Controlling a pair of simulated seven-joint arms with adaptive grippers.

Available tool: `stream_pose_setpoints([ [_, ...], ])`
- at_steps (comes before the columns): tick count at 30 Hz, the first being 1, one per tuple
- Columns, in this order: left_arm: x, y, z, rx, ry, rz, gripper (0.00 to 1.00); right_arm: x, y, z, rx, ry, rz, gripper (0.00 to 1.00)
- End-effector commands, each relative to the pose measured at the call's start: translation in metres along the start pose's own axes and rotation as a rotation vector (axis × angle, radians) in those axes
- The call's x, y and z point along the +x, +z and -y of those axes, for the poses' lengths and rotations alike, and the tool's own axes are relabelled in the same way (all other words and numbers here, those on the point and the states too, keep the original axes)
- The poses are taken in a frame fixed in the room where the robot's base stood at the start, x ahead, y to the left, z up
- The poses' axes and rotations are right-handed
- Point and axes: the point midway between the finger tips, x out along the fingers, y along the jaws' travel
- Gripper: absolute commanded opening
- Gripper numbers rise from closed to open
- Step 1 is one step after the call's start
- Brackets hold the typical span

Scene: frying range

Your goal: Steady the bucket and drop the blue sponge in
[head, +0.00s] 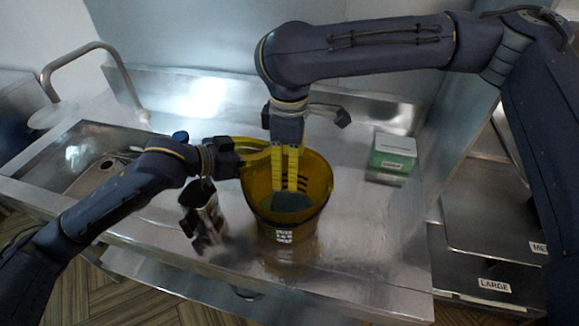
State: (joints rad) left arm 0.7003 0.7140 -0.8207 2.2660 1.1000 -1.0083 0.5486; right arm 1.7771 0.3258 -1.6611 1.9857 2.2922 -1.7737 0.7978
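The yellow bucket (284,222) stands upright on the steel counter, with a white label on its front. My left gripper (262,152) is at the bucket's left rim, its yellow fingers closed around the rim. My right gripper (285,186) points straight down into the bucket from above. Its yellow fingers are a small gap apart, with the dark blue sponge (291,202) at their tips, inside the bucket below the rim. The sponge's lower side and the bucket's floor under it are hidden.
A green and white box (393,152) sits at the back right. A sink (95,170) with a tap is at left. The counter right of the bucket is clear.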

Motion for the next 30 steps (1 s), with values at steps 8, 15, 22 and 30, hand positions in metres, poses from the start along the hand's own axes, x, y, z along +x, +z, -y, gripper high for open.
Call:
stream_pose_setpoints([
  [8,0.000,0.001,0.000,-0.001,0.001,0.002,0.13,0.000,0.000,0.000,0.000,0.000,0.000,0.71],
  [15,0.000,0.001,0.000,0.000,0.000,0.001,0.31,0.000,0.000,0.000,0.000,0.000,0.000,0.71],
  [22,-0.002,0.000,0.000,0.000,-0.001,0.001,0.31,0.000,0.000,0.000,0.000,0.000,0.000,0.71],
  [30,-0.030,0.001,0.001,0.002,-0.001,0.002,0.31,0.000,0.000,0.000,0.000,0.000,0.000,0.71],
])
